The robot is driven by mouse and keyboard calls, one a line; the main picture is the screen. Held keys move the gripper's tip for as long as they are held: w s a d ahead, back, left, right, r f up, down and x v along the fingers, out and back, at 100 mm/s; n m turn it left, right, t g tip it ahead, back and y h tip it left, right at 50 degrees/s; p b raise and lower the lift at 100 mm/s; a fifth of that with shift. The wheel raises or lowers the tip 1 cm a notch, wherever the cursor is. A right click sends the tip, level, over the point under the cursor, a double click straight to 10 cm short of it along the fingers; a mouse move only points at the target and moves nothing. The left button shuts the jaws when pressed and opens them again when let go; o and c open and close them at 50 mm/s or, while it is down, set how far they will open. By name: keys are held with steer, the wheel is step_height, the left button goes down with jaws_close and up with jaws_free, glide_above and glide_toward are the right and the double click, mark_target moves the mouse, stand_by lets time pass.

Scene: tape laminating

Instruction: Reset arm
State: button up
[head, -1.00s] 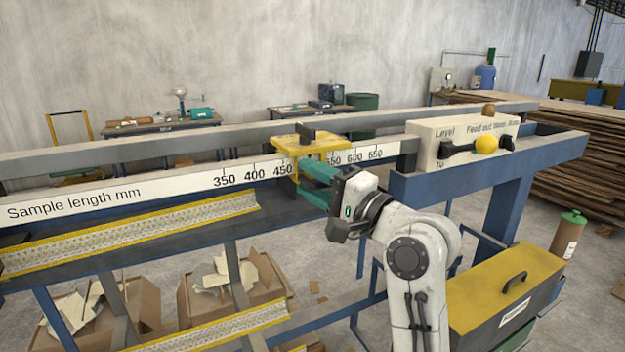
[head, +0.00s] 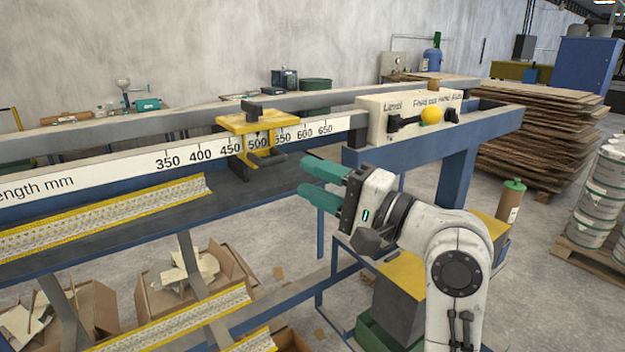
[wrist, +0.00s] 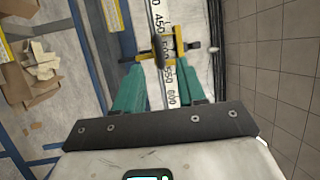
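My gripper (head: 312,184) is in front of the machine's scale rail, to the right of and below the yellow slider. Its two green fingers are apart, with nothing between them. The fingers also show in the wrist view (wrist: 160,92). The yellow slider (head: 243,123) sits on the white length scale (head: 315,129), near the 450 to 500 marks. The slider also shows in the wrist view (wrist: 180,46), beyond the fingertips and apart from them.
A cream control box (head: 385,118) with a yellow knob (head: 432,116) stands at the rail's right end. Perforated yellow strips (head: 105,217) lie below the rail. A board stack (head: 535,125) and paint cans (head: 597,205) stand at the right, with bare floor between.

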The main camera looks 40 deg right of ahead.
steer(key=s+a+f+n+g+h, duration=0.1)
steer(key=s+f+n+g+h, duration=0.2)
steer(key=f, duration=1)
steer(key=s+f+n+g+h, duration=0.1)
steer(key=s+f+n+g, duration=0.3)
steer(key=f, duration=0.9)
steer(key=s+f+n+g+h, duration=0.4)
steer(key=s+f+g, duration=0.6)
steer(key=s+f, duration=0.9)
steer(key=s+n, duration=0.1)
steer(key=s, duration=0.2)
steer(key=shift+s+d+f+n, duration=0.2)
steer(key=shift+s+f+n, duration=0.05)
steer(key=shift+s+n, duration=0.05)
